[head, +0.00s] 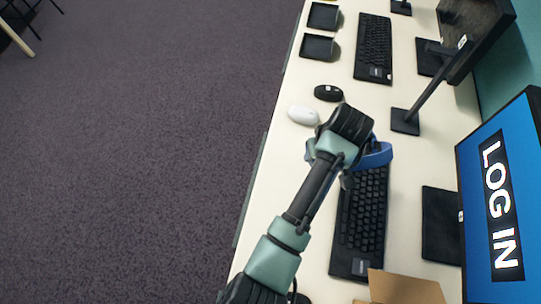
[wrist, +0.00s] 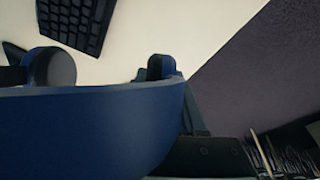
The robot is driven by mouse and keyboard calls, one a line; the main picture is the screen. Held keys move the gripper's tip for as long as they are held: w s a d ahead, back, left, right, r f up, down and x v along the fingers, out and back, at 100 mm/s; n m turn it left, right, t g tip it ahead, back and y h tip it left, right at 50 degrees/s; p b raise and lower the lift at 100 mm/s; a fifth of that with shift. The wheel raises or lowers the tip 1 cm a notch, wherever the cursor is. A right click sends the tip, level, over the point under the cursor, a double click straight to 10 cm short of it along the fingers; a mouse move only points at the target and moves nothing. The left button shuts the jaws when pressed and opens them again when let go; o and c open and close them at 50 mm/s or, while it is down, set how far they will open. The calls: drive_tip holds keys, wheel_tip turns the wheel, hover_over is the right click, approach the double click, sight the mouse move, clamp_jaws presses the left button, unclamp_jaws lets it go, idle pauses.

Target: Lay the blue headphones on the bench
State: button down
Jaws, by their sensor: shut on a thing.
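The blue headphones (head: 378,156) show at the end of my arm in the head view, partly hidden by my gripper (head: 352,162). In the wrist view the blue headband (wrist: 90,128) fills the lower left, with a dark round ear cup (wrist: 56,68) above it. My gripper is shut on the headphones; a dark fingertip (wrist: 162,68) shows beside the band. The white bench (head: 415,165) lies beneath them. I cannot tell how high the headphones are above it.
A black keyboard (head: 360,224) lies under and beside my arm. A white mouse (head: 303,115) and a black mouse (head: 328,93) are close by. A LOG IN monitor (head: 500,195), a monitor stand (head: 406,121) and a cardboard box (head: 405,289) crowd the right and front. Carpet is left.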

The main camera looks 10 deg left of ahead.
drive_tip(key=w+a+f+n+t+y+b, duration=0.2)
drive_tip(key=a+f+n+t+y+b, duration=0.15)
drive_tip(key=f+y+b, duration=0.2)
drive_tip(key=t+y+b, duration=0.3)
drive_tip(key=b, duration=0.2)
hover_over(273, 172)
drive_tip(key=shift+f+b, duration=3.05)
drive_tip(key=shift+f, duration=1.15)
drive_tip(key=shift+f+b, duration=0.25)
drive_tip(key=shift+b, duration=0.25)
drive_tip(key=shift+c, duration=2)
unclamp_jaws()
